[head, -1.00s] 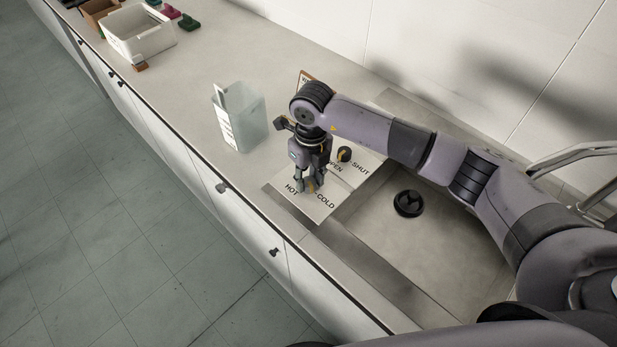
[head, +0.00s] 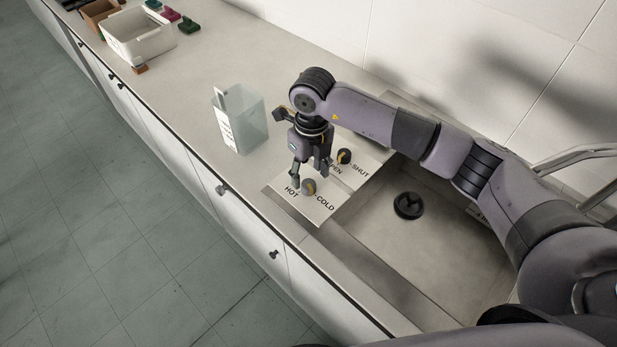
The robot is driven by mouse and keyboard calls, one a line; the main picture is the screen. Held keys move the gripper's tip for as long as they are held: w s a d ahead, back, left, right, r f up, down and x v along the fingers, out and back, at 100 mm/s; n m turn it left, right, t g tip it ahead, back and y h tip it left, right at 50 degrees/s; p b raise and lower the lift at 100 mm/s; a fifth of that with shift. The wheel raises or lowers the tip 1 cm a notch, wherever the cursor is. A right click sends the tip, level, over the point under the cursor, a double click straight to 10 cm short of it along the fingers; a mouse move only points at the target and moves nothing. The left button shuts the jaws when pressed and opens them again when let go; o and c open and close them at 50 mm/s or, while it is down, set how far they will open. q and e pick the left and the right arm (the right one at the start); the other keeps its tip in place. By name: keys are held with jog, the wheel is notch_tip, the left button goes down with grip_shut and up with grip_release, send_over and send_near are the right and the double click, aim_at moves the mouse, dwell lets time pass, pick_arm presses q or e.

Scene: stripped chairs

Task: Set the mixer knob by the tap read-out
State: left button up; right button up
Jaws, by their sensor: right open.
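The mixer knob (head: 309,187) is a small round grey knob with a yellow mark, on a pale panel (head: 318,208) between the words HOT and COLD. My right gripper (head: 308,176) points down just above and behind this knob, with its fingers spread and nothing between them. A second dark knob (head: 344,156) with a yellow mark sits behind it by the words OPEN and SHUT, the first partly covered by the gripper. No tap read-out can be made out. My left gripper is out of view.
A sink basin (head: 450,260) with a black drain plug (head: 408,204) lies right of the panel. A clear jug (head: 240,120) with a label stands left of the gripper. A white bin (head: 136,38) stands at the far left.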

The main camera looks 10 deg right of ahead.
aim_at(310, 182)
notch_tip(310, 182, up, 9)
jog(key=shift+d, duration=0.15)
jog(key=shift+f, duration=0.15)
dwell(0.5)
